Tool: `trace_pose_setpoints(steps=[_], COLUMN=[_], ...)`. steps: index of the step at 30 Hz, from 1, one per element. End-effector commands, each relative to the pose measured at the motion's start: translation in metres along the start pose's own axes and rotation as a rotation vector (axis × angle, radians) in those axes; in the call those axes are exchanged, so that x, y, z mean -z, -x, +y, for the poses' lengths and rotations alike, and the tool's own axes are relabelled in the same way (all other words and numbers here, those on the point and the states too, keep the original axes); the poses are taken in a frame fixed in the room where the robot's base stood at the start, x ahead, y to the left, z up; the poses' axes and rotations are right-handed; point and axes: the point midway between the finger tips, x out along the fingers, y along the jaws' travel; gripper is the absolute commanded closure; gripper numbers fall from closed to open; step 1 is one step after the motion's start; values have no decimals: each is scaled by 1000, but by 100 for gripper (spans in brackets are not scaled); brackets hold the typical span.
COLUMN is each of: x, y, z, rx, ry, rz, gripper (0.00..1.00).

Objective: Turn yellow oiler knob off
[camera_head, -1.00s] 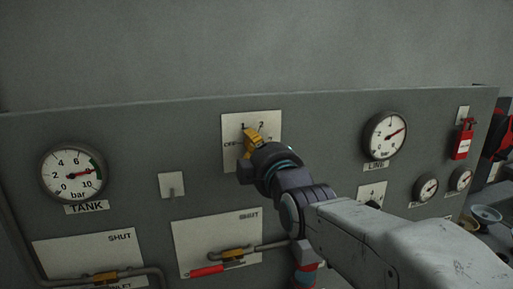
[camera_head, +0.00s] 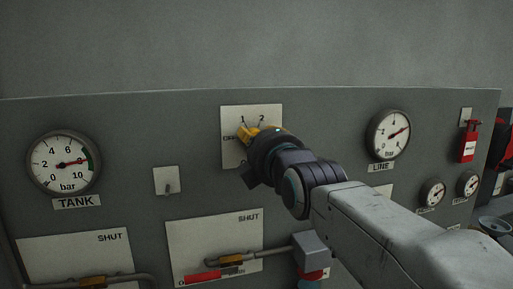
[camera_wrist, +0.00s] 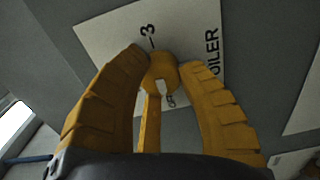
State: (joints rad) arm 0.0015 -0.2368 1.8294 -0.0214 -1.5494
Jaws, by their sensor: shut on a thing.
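The oiler knob (camera_wrist: 158,73) is yellow and round with a white mark, seen in the wrist view in front of a white plate (camera_wrist: 105,33) lettered OILER and 3. The white mark points toward the bottom of that view, close to partly covered lettering. My gripper (camera_wrist: 163,66) has its yellow fingers on both sides of the knob, shut on it. There the gripper mostly hides the knob.
The TANK gauge (camera_head: 63,163) is at left and the LINE gauge (camera_head: 388,135) at right. A small toggle plate (camera_head: 167,181) sits left of my gripper. Below are a red-handled valve (camera_head: 205,276) and pipes. A red tag (camera_head: 468,141) hangs at far right.

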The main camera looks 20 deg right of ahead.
Motion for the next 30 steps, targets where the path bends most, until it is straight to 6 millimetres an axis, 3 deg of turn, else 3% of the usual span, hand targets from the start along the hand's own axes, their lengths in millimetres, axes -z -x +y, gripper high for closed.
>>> trace_pose_setpoints(steps=[17,18,27,30], x=[0,0,0,0], y=[-1,-1,0,0], z=[0,0,0,0], rx=[1,1,0,0], ry=[38,38,37,37], rz=[-1,-1,0,0], gripper=[98,64,38,38])
